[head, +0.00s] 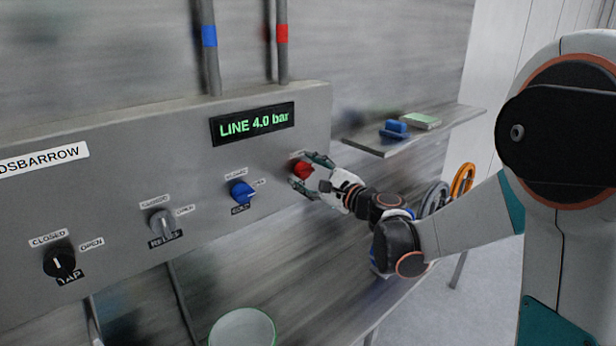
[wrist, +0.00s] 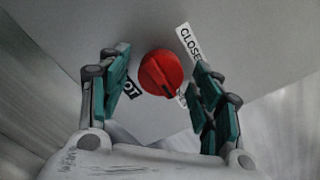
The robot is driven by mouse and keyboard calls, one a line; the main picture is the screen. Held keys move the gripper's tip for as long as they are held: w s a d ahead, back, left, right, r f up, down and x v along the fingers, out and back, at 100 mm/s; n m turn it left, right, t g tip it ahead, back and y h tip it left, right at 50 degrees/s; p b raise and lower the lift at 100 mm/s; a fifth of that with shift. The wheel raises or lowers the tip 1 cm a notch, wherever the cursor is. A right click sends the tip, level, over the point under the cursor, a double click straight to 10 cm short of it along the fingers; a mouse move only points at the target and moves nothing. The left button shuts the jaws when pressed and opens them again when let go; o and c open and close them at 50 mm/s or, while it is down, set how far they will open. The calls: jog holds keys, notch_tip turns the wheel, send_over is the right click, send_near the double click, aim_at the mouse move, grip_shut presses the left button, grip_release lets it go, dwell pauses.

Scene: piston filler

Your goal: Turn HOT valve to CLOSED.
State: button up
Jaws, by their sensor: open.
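The red HOT valve knob (head: 302,170) is at the right end of the grey panel. In the wrist view the knob (wrist: 161,72) lies between my fingers, with visible gaps on both sides. A dark mark on the knob points to the lower right, towards a small label partly hidden by my right finger. The CLOSED label (wrist: 189,42) is up and right of the knob, its end covered. The HOT label (wrist: 132,88) is partly behind my left finger. My gripper (head: 311,174) is open around the knob; contact is not visible.
Left along the panel (head: 110,150) are blue (head: 241,191), grey (head: 162,223) and black (head: 60,262) knobs. A display (head: 253,124) reads LINE 4.0 bar. A shelf (head: 450,125) with a blue item (head: 395,128) is right of the panel. A bucket (head: 243,327) stands below.

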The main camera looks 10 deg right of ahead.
jog(key=shift+w, duration=0.1)
jog(key=shift+c, duration=0.6)
jog(key=c, duration=0.9)
jog(key=shift+c, duration=0.2)
jog(key=n, duration=0.4)
jog(key=shift+n, duration=0.4)
jog(key=n, duration=0.4)
jog(key=shift+n+p, duration=0.3)
jog(key=shift+p, duration=0.1)
jog(key=n, duration=0.4)
jog(key=shift+n, duration=2.2)
